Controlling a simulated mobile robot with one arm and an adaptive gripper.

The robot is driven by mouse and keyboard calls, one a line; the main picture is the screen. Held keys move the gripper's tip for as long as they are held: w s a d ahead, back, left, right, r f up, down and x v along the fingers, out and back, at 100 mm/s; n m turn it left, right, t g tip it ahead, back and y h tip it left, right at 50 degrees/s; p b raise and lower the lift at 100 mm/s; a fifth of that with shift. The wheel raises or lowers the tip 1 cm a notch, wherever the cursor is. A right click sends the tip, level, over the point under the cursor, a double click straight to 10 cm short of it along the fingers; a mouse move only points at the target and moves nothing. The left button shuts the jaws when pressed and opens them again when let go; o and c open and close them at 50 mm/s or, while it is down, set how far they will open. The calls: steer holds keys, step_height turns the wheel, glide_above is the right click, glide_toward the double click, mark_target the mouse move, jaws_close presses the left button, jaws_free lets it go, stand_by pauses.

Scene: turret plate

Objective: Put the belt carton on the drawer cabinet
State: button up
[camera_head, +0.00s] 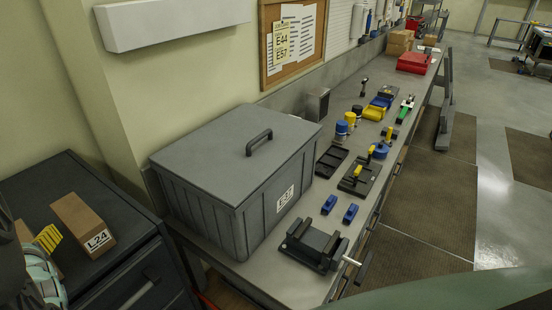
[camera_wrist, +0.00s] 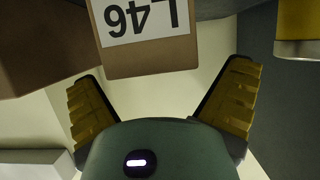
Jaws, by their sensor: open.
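The drawer cabinet (camera_head: 120,222) is dark grey and stands at the lower left of the head view. A brown carton labelled L24 (camera_head: 78,216) lies on its top. Part of another brown carton (camera_head: 22,232) shows at the left edge, beside my gripper (camera_head: 47,238). In the wrist view, a carton labelled L46 (camera_wrist: 150,62), its label upside down, is ahead of and between the spread yellow fingers of my gripper (camera_wrist: 164,80). My gripper is open, with a visible gap on both sides of this carton. I cannot tell from the labels which one is the belt carton.
A large grey lidded bin (camera_head: 215,190) stands right of the cabinet on the long workbench (camera_head: 240,268). A black vise (camera_head: 312,246) and small blue parts are in front of it. In the wrist view, another brown surface (camera_wrist: 40,50) is close on the left and a yellow cylinder (camera_wrist: 298,22) at upper right.

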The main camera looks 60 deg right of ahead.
steer(key=p+v, duration=0.2)
steer(key=v, duration=0.8)
stand_by(0.4)
